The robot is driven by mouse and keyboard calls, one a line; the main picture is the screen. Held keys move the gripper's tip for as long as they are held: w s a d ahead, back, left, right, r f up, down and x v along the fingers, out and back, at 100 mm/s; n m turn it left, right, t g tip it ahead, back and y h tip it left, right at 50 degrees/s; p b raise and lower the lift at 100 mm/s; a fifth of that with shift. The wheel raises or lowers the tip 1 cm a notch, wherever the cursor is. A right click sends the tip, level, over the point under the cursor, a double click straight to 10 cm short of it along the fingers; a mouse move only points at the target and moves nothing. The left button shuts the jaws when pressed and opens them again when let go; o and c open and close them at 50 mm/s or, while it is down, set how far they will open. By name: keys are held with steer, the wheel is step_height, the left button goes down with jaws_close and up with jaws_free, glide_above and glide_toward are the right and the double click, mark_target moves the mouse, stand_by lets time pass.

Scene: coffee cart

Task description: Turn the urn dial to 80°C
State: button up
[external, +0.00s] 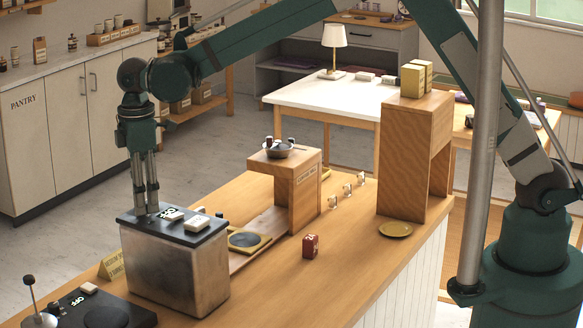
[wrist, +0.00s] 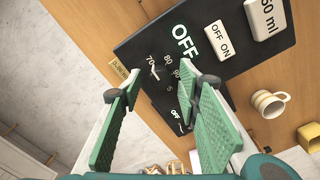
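The urn (external: 180,275) is a metal box with a black top panel, standing on the wooden counter. The panel (wrist: 210,75) carries a small dial (wrist: 154,70) with the marks 70, 80 and 90 around it. The dial's pointer direction is too small to tell. My gripper (external: 147,213) points down over the left part of the urn top. In the wrist view my gripper (wrist: 160,71) is open, with its two green pads apart and the dial showing between their tips. I cannot tell whether the fingers touch the panel.
A white OFF/ON switch (wrist: 220,40) and a white volume button (wrist: 267,18) sit on the panel near the dial. A small sign (external: 112,265) stands left of the urn. A red timer-like block (external: 310,246) stands on clear counter.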

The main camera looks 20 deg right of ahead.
steer(key=shift+c, duration=0.7)
steer(key=c, duration=0.8)
steer(key=shift+o, duration=0.2)
steer(key=shift+m, duration=0.3)
steer(key=m+b, duration=0.2)
steer(key=m, duration=0.3)
steer(key=shift+b, duration=0.35)
steer(key=m+b, duration=0.1)
steer(key=m, duration=0.5)
steer(key=shift+w, duration=0.1)
steer(key=o, duration=0.9)
